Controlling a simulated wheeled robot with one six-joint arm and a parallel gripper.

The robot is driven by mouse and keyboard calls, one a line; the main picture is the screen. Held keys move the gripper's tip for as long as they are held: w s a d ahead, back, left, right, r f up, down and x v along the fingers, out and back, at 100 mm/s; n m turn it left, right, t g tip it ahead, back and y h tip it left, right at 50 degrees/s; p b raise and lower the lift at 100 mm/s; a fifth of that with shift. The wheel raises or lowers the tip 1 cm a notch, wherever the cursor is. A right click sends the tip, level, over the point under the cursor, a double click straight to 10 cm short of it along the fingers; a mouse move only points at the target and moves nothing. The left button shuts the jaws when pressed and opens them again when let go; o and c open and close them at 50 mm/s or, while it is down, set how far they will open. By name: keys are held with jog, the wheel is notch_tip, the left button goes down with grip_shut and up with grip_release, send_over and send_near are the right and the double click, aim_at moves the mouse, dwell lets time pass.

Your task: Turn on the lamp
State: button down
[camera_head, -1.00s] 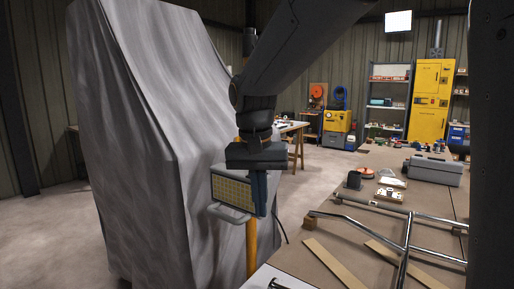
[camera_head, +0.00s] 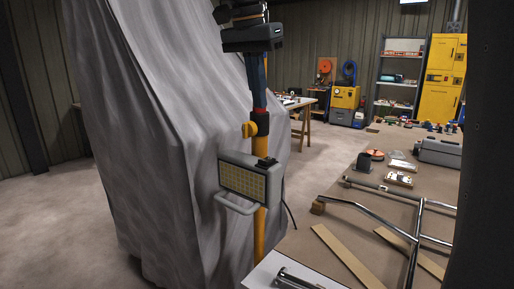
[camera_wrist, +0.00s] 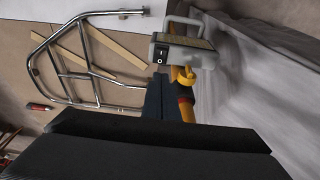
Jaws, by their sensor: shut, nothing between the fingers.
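The lamp (camera_head: 243,183) is a grey box with a yellowish gridded panel and a front handle, mounted on a yellow pole (camera_head: 260,228). The panel shows no visible glow. A black switch (camera_head: 266,162) is on its upper side; it also shows as a black rocker in the wrist view (camera_wrist: 161,55). My gripper (camera_head: 259,106) points down with shut, empty fingers, above the lamp and the yellow clamp knob (camera_head: 249,129). In the wrist view, the fingertips (camera_wrist: 158,78) appear close to the switch; contact cannot be told.
A grey draped cover (camera_head: 150,150) stands tall behind and left of the lamp. A workbench (camera_head: 330,240) at right carries a metal tube frame (camera_head: 417,235), wood strips and a grey toolbox (camera_head: 440,151). A dark cable hangs by the pole. Floor at left is clear.

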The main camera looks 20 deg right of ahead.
aim_at(265, 160)
jog(key=p+x, duration=0.1)
jog(key=x, duration=0.7)
jog(key=a+p+x, duration=0.1)
jog(key=x, duration=0.3)
jog(key=shift+s+f+p, duration=0.35)
jog(key=shift+f, duration=0.5)
